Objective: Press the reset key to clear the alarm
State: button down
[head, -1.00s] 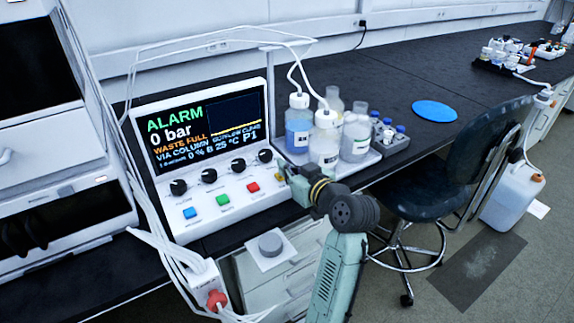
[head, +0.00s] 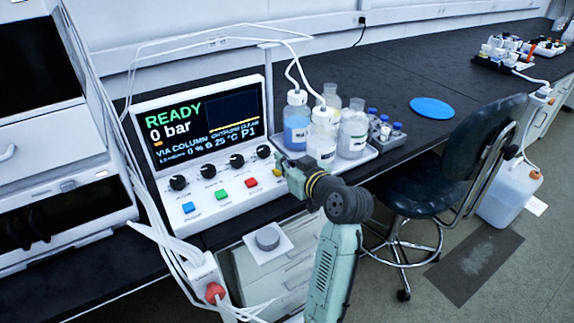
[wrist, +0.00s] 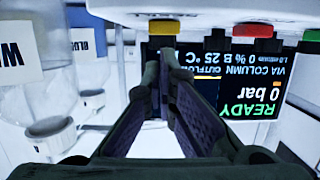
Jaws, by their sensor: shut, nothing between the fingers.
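The white control unit (head: 158,180) stands on the bench with its screen (head: 200,122) showing green READY and 0 bar. Blue (head: 188,207), green (head: 222,194) and red (head: 250,182) keys line its sloping front; their labels are too small to read. A yellow key (wrist: 164,27) shows only in the wrist view; my gripper hides its place in the head view. My gripper (head: 281,166) is at the panel's right end. In the wrist view my gripper (wrist: 164,60) is shut and empty, its tips close to the yellow key; whether they touch is unclear.
Bottles (head: 297,122) with tubing stand in a tray right of the unit. A grey round knob (head: 267,239) sits on a plate at the bench front. A dark chair (head: 455,165) stands right of my arm. The bench around the blue disc (head: 432,107) is mostly clear.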

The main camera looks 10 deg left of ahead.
jog(key=r+b+v, duration=0.2)
jog(key=v, duration=0.8)
jog(key=shift+s+d, duration=0.1)
dwell(0.3)
